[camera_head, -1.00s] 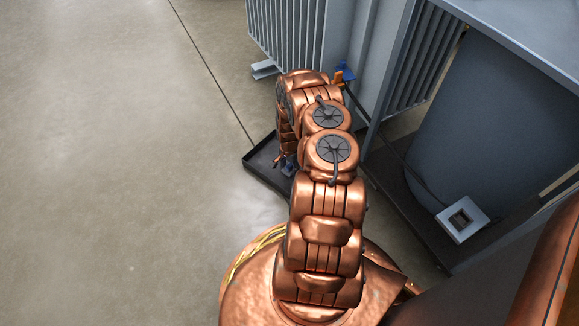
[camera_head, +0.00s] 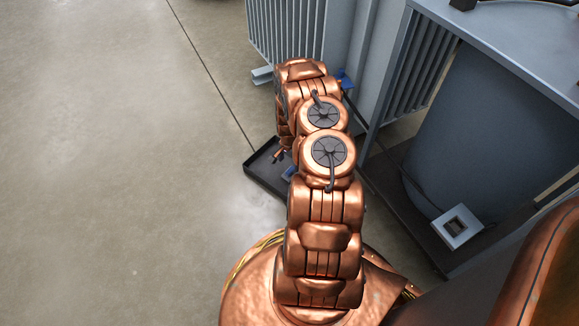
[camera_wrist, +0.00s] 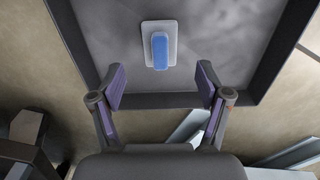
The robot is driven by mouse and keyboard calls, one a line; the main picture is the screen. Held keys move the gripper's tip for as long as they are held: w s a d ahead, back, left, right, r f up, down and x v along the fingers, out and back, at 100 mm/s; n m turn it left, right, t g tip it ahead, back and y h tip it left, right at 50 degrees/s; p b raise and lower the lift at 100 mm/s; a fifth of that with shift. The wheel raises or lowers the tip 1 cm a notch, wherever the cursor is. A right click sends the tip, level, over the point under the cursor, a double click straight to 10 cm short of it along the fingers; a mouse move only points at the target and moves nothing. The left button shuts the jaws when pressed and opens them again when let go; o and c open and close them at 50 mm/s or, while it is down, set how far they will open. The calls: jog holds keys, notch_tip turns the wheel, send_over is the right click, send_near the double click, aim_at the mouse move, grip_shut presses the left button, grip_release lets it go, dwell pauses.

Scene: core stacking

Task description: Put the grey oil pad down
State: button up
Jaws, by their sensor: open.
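The grey oil pad (camera_wrist: 172,29) is a small light grey rectangle with a blue block-shaped grip (camera_wrist: 160,50) on top. It lies on the floor of a dark, shallow tray (camera_wrist: 272,78) in the wrist view. In the head view the tray (camera_head: 262,181) is on the floor left of my arm, and a bit of blue (camera_head: 289,173) shows in it. My gripper (camera_wrist: 161,86) is open and empty. Its fingertips are apart from the pad, which sits beyond them in the wrist view.
A grey ribbed cabinet (camera_head: 285,32) stands behind the tray, with a blue fitting (camera_head: 345,78) low beside it. A grey frame with a large cylinder (camera_head: 460,130) is at the right; a light square block (camera_head: 457,229) sits at its base. The floor at the left is clear.

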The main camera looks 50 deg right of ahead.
notch_tip(320, 180, up, 6)
jog(key=p, duration=0.1)
notch_tip(320, 180, up, 16)
jog(key=n+g, duration=0.1)
jog(key=n, duration=0.3)
send_over(289, 171)
jog(key=w+a, duration=0.1)
jog(key=a, duration=0.8)
jog(key=s+a+r+n, duration=0.4)
jog(key=a+r, duration=0.7)
jog(key=r, duration=0.2)
jog(key=s+a+r+n+g, duration=0.1)
jog(key=s+a+r+n, duration=0.3)
jog(key=s, duration=0.8)
jog(key=s+a+r+n+g, duration=0.1)
jog(key=s+a+r+n, duration=0.4)
jog(key=s+a+r, duration=0.4)
jog(key=s+a, duration=0.4)
jog(key=shift+a+r+n+g, duration=0.15)
jog(key=shift+a+n+g, duration=0.1)
jog(key=shift+n+g, duration=0.05)
jog(key=shift+w+r, duration=0.1)
